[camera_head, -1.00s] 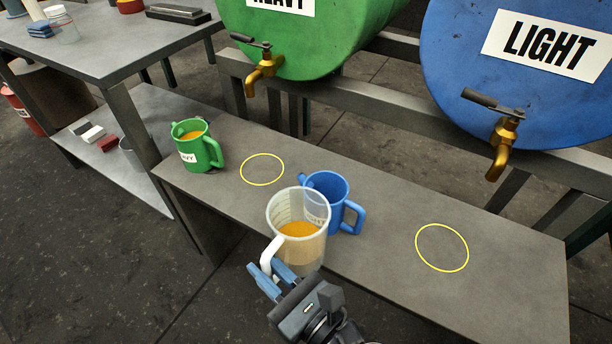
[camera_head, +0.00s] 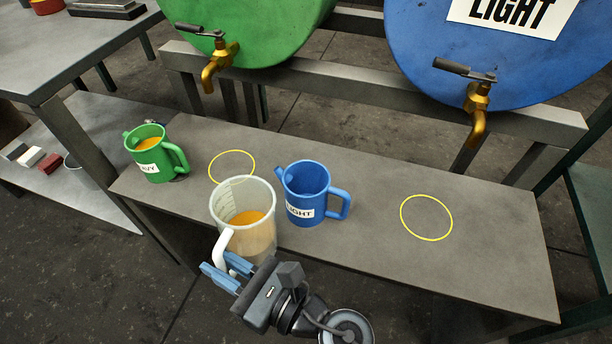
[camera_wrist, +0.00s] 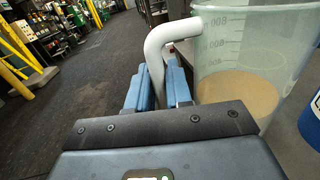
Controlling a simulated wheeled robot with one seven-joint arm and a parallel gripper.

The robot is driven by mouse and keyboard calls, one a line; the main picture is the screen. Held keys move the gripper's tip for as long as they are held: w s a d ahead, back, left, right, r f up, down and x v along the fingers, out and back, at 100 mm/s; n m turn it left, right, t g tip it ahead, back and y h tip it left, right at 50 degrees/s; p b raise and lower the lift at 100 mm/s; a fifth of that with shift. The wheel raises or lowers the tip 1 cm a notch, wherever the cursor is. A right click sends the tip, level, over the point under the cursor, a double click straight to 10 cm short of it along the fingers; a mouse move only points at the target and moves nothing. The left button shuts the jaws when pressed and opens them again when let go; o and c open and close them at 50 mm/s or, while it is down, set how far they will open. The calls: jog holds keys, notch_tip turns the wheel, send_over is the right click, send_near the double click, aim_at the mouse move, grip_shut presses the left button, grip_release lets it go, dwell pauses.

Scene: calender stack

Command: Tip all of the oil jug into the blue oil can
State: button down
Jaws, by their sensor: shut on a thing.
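The oil jug (camera_head: 246,214) is clear with a white handle and holds amber oil partway up. My gripper (camera_head: 232,268) is shut on its handle, which also shows between the blue fingers in the wrist view (camera_wrist: 158,85). The jug is near upright at the bench's front edge, left of the blue oil can. The blue oil can (camera_head: 306,182), labelled LIGHT, stands upright on the bench with its spout to the left and handle to the right. Its inside looks dark; I cannot tell its contents. Its edge also shows in the wrist view (camera_wrist: 311,122).
A green can (camera_head: 150,160) with amber oil stands at the bench's left. Yellow circles mark the bench at left (camera_head: 232,166) and right (camera_head: 426,218), both empty. Brass taps of the green drum (camera_head: 214,66) and blue drum (camera_head: 476,112) overhang the back. The bench's right side (camera_head: 500,255) is clear.

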aim_at(229, 240)
jog(key=shift+w+d+r+m, duration=0.2)
jog(key=shift+m, duration=0.3)
jog(key=r+m, duration=0.1)
jog(key=w+d+r+m+t, duration=0.1)
jog(key=d+r+m+y, duration=0.1)
jog(key=m, duration=0.1)
jog(key=shift+w, duration=0.35)
jog(key=shift+w+d+r+m+t+p, duration=0.35)
jog(key=shift+r+m+p, duration=0.25)
jog(key=shift+r, duration=0.3)
jog(key=shift+w+d+r+m+t+p, duration=0.3)
jog(key=shift+r+m+p, duration=0.3)
jog(key=shift+r, duration=0.3)
jog(key=shift+w+d+r+m+t+p, duration=0.25)
jog(key=shift+d+r+m+p, duration=0.25)
jog(key=shift+r, duration=0.4)
jog(key=shift+w+d+r+m+t+p, duration=0.2)
jog(key=shift+r+m+p, duration=0.15)
jog(key=shift+r+m, duration=0.3)
jog(key=shift+w+d+r+m+t+p, duration=0.2)
jog(key=shift+r+m+p, duration=0.25)
jog(key=shift+m, duration=0.3)
jog(key=shift+w+d+r+m+t, duration=0.1)
jog(key=shift+w+d+m+t, duration=0.1)
jog(key=shift+m, duration=0.35)
jog(key=shift+w+d+r+m+t, duration=0.1)
jog(key=shift+d+m+t, duration=0.1)
jog(key=shift+m, duration=0.35)
